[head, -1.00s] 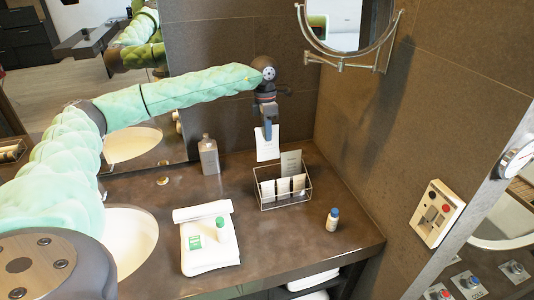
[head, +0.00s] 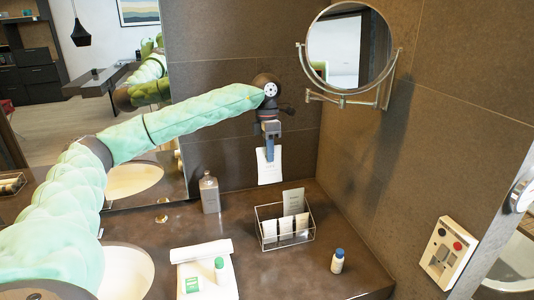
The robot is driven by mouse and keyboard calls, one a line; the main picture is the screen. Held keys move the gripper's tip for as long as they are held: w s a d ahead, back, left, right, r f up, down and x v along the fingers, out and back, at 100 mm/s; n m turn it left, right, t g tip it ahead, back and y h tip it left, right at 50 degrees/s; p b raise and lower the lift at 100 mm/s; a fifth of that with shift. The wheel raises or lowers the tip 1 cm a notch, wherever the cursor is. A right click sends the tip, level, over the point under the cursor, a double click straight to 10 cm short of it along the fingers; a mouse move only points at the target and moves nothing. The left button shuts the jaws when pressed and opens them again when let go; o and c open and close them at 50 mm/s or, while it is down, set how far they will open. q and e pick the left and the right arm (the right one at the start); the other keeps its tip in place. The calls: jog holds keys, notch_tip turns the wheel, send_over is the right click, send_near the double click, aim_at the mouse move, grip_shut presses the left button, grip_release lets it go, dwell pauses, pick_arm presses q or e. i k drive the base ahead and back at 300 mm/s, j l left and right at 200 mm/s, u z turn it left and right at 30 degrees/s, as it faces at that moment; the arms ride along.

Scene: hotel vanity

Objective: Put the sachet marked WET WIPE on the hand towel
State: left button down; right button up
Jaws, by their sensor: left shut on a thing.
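My left gripper (head: 270,143) is shut on a white sachet (head: 270,170), which hangs upright below the fingers. The sachet is in the air, above and behind the wire basket; its print is too small to read. The white hand towel (head: 183,255) lies folded on the counter at the lower left, beside the basin. My right gripper is not in view.
The wire basket (head: 312,234) holds several white sachets (head: 285,228) and a taller grey-green one (head: 293,201). A grey dispenser bottle (head: 209,193) stands at the back; a blue-capped bottle (head: 337,261) stands right. A round mirror (head: 350,47) juts from the wall. The counter between towel and basket is clear.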

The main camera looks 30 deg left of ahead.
aim_at(205, 270)
jog(key=k, duration=1)
